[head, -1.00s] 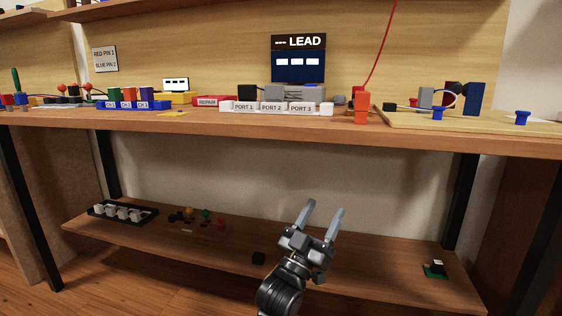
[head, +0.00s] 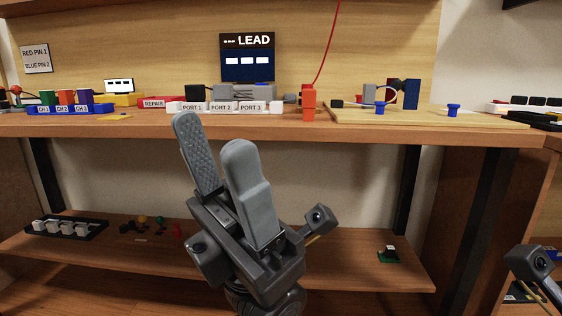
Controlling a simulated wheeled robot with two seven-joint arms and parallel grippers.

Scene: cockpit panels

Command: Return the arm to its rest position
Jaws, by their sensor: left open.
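My left gripper (head: 212,150) is large in the middle of the head view, close to the camera. Its two grey fingers point up and stand apart, with nothing between them. The fingertips overlap the front edge of the workbench (head: 350,130) in the picture, and the gripper looks well in front of it. A small dark stub with a round lens (head: 320,217) sticks out to the right of the gripper body. My right gripper's fingers do not show. A similar dark lens part shows at the lower right edge.
The bench holds the PORT blocks (head: 222,107), an orange block (head: 309,104), a wooden board with blue plugs (head: 430,116) and the LEAD display (head: 247,57). A lower shelf (head: 350,268) carries a black tray (head: 65,229) and a small green part (head: 389,254). Black posts flank it.

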